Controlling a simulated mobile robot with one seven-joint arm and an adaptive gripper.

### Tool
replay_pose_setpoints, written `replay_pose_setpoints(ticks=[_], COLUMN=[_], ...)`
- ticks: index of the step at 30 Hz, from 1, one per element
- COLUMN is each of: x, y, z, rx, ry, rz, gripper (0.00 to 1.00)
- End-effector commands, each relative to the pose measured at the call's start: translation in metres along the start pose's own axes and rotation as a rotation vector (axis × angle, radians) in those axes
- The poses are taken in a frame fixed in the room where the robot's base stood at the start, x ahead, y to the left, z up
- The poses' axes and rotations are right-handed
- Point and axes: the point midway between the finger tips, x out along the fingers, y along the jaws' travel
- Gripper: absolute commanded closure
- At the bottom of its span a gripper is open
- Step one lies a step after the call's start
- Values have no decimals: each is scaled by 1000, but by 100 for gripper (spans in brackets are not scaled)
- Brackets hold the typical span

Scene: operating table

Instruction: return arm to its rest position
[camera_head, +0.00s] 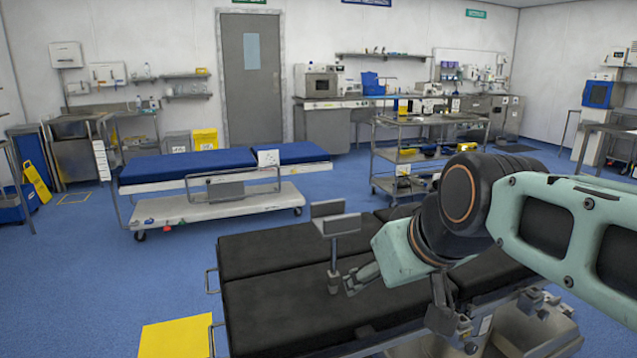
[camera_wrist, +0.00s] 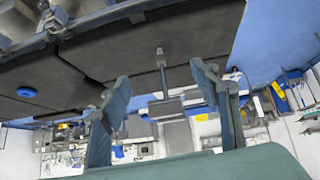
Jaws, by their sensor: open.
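My arm reaches in from the right in the head view, over the black operating table (camera_head: 270,260). My gripper (camera_head: 358,280) is low above the table pads, partly hidden by my own wrist. In the wrist view my gripper (camera_wrist: 160,77) shows two grey-blue fingers spread wide with nothing held between them. The operating table (camera_wrist: 140,45) appears upside down there. A grey post with a bracket (camera_head: 335,222) stands at the table, just left of my gripper. It also shows between and beyond the fingers in the wrist view (camera_wrist: 166,108); I see no clear contact.
A blue-padded stretcher (camera_head: 225,165) stands behind the table. A steel cart (camera_head: 390,160) with supplies is behind my arm. A yellow floor patch (camera_head: 175,337) lies at front left. Blue floor (camera_head: 70,285) at left is clear.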

Motion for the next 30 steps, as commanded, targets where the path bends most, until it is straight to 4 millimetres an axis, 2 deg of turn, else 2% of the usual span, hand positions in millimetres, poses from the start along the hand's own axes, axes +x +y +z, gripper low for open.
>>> replay_pose_setpoints(ticks=[1,3,10,12,20,30], x=[3,4,9,-12,-53,-121], y=[1,0,-3,-2,0,6], z=[32,68,173,151,115,58], rx=[49,113,302,299,295,293], ry=[-32,-80,-220,-218,-218,-217], rz=[18,41,139,134,131,130], gripper=[44,44,44,44,44,44])
